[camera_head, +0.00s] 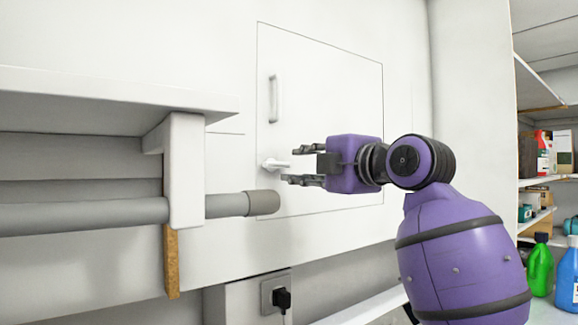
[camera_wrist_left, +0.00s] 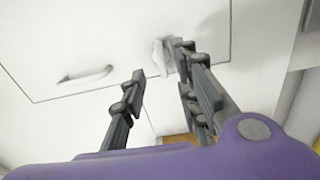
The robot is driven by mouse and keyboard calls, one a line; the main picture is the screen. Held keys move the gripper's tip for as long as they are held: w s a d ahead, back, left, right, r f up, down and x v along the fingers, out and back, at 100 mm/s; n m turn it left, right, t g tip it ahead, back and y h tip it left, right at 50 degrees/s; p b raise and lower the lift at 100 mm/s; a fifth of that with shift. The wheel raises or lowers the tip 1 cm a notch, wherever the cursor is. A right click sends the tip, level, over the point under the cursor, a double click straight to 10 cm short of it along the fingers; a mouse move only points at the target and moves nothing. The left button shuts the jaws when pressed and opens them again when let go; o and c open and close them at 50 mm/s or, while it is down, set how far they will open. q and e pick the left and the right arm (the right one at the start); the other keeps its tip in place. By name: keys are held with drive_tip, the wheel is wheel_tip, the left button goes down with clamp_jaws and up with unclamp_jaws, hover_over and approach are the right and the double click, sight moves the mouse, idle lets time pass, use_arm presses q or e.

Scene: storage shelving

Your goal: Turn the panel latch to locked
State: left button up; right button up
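The panel (camera_head: 325,110) is a white, flush door in a white wall, outlined by a thin dark seam. My right gripper is not in view.
A white vertical handle (camera_head: 274,98) sits above the latch. A grey pipe (camera_head: 262,203) ends below left of my gripper, under a white shelf (camera_head: 110,100). A plug sits in a socket (camera_head: 274,294) below. Shelves with bottles (camera_head: 540,265) stand at right.

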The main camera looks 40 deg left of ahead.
use_arm(q)
drive_tip(key=shift+v, duration=2.25)
